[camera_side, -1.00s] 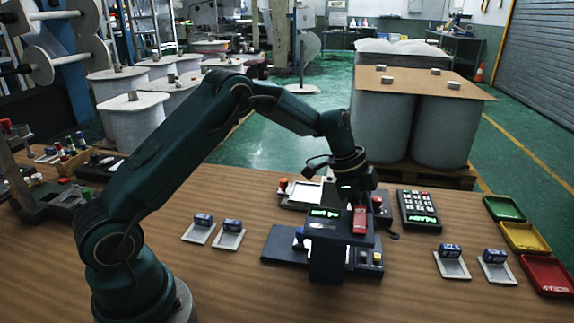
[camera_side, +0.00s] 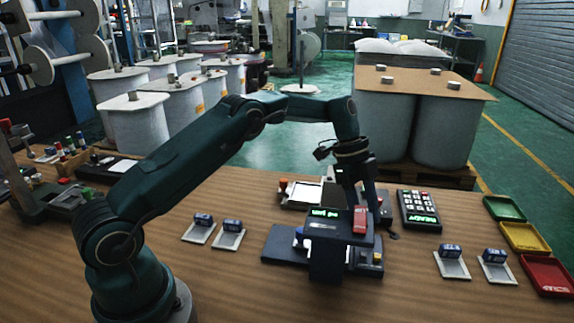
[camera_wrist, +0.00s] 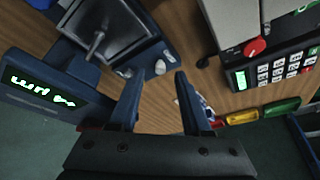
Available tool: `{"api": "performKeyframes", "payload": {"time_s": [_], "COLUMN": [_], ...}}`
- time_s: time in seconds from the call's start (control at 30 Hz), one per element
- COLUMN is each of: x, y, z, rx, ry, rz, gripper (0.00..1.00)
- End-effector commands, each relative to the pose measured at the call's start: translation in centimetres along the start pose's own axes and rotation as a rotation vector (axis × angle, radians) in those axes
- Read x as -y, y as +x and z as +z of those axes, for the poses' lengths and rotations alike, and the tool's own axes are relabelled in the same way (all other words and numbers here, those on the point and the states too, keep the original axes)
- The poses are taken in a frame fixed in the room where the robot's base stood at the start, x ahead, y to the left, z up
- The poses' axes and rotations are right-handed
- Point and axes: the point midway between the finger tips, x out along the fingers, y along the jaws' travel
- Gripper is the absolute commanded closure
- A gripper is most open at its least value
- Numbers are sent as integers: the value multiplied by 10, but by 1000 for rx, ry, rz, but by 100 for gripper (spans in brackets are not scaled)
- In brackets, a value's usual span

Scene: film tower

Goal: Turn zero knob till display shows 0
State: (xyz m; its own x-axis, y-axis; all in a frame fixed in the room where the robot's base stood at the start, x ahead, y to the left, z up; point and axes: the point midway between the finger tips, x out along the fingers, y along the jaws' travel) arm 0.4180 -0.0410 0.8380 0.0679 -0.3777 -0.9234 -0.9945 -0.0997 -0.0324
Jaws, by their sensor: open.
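A dark blue gauge (camera_side: 328,245) stands on the table, with a lit green display (camera_side: 324,213) on its upper face. The display also shows in the wrist view (camera_wrist: 40,88), turned and too blurred to read. A red block (camera_side: 360,220) sits at the gauge's right side. My gripper (camera_wrist: 158,76) is open and empty in the wrist view, its two dark fingers apart over the wood. A small pale knob (camera_wrist: 160,67) lies between the fingertip lines, beyond them. I cannot tell which knob is the zero knob.
A keypad unit (camera_side: 419,210) with a green display stands right of the gauge. A red knob (camera_wrist: 257,45) on a grey box is near it. Sample blocks on plates (camera_side: 452,262) stand right and left. Green, yellow and red trays (camera_side: 522,238) line the right edge.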

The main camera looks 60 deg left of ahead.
Motion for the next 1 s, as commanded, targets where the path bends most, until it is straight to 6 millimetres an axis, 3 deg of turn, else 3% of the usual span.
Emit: {"api": "performKeyframes", "payload": {"time_s": [0.23,0.5,1.0], "x": [1,-3,-41], "y": [-39,-68,-111], "z": [1,-6,-31], "rx": [2,45,100], "ry": [-1,-137,-415], "rz": [-5,-71,-163], "gripper": [52,52,52]}}
